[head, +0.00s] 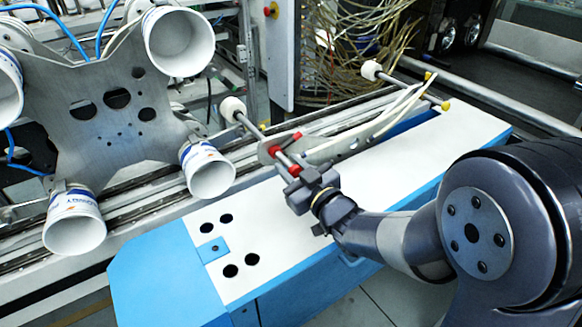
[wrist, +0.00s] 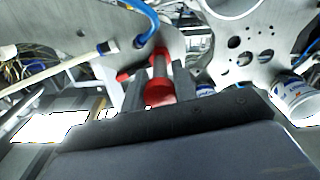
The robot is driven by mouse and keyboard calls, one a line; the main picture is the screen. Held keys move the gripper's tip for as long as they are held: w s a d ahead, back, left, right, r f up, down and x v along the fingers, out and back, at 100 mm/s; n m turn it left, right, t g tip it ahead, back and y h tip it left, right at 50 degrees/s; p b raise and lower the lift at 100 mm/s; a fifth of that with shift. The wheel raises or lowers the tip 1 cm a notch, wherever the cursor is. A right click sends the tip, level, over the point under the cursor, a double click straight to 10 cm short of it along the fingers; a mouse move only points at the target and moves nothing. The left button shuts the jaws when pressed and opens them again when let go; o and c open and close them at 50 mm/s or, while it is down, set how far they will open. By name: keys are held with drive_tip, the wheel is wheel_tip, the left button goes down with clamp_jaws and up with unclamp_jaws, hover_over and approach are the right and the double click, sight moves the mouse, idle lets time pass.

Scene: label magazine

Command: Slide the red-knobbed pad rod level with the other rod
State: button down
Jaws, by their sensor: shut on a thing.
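The red-knobbed pad rod (head: 247,123) runs from a white round pad (head: 233,107) through a red clamp (head: 285,142) on the metal bracket towards my gripper (head: 302,180). My gripper is shut on its red knob; the jaws partly hide the knob in the head view. In the wrist view, the red knob (wrist: 160,90) sits at the jaws. The other rod (head: 410,89), with a white pad (head: 371,70) and a yellow knob (head: 444,105), lies farther right. The red-knobbed rod's pad appears farther out from its bracket than the other pad.
A pale curved bracket (head: 350,135) links the rods above a white-topped blue cabinet (head: 290,240). A grey plate (head: 110,120) carrying several white cups (head: 180,42) stands at the left, one cup (head: 207,170) close to the rod's pad. Cables hang behind.

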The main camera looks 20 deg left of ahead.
drive_tip(key=shift+s+d+b, duration=0.35)
drive_tip(key=shift+d+b, duration=0.05)
drive_tip(key=shift+b, duration=0.15)
drive_tip(key=c, duration=1.1)
unclamp_jaws()
drive_tip(key=shift+d, duration=0.1)
drive_tip(key=v, duration=1)
drive_tip(key=shift+s+d, duration=0.15)
drive_tip(key=shift+s, duration=0.15)
drive_tip(key=x, duration=1)
drive_tip(key=shift+w+a, duration=0.3)
drive_tip(key=shift+w+a+r+p, duration=0.1)
drive_tip(key=shift+w+a+p, duration=0.1)
drive_tip(key=shift+p, duration=0.25)
drive_tip(key=shift+w+a, duration=0.1)
